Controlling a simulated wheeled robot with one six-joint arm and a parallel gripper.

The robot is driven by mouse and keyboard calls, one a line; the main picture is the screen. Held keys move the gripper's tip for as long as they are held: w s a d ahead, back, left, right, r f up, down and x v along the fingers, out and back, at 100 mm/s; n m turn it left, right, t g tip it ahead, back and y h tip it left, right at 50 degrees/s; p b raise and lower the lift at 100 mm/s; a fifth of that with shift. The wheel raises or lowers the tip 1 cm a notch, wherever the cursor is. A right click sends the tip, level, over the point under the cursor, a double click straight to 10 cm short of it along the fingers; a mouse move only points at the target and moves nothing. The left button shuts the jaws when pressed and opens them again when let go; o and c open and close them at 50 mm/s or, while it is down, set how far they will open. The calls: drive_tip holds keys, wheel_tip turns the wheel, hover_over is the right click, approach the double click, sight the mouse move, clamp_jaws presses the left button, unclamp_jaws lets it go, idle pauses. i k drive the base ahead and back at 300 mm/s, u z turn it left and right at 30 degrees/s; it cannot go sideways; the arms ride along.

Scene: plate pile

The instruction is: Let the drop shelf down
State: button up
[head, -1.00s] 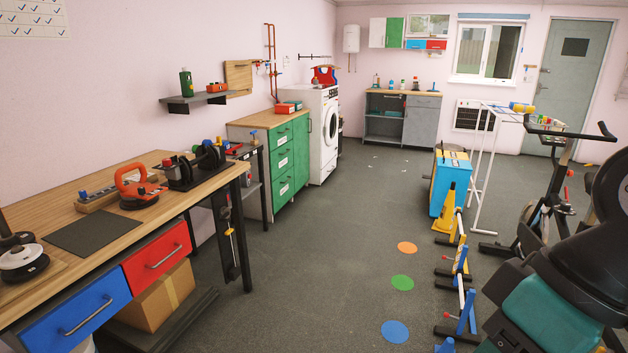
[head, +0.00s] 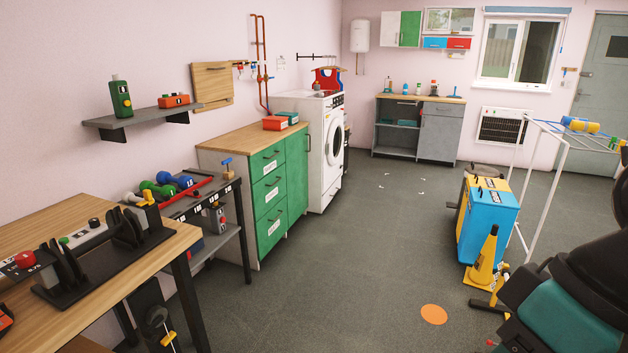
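A wooden panel (head: 212,85), which looks like the drop shelf, stands nearly flat against the left wall in the head view. It is up, with a small dark catch near its upper edge. It is above and behind the right end of a grey wall shelf (head: 140,119). Part of my arm, black and teal, fills the lower right corner, well away from the panel. My gripper's fingers are not in view, so I cannot see whether they are open or shut.
A wooden-topped bench (head: 30,225) and a dumbbell rack (head: 190,205) stand along the left wall. Beyond are a green cabinet (head: 272,190) and a white washing machine (head: 325,150). A blue and yellow cart (head: 490,220) and yellow cone (head: 485,260) stand right. The middle floor is clear.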

sight(213, 81)
drive_tip(key=u, duration=0.15)
drive_tip(key=i, duration=2.15)
drive_tip(key=u, duration=0.65)
drive_tip(key=i, duration=2.35)
drive_tip(key=u, duration=0.35)
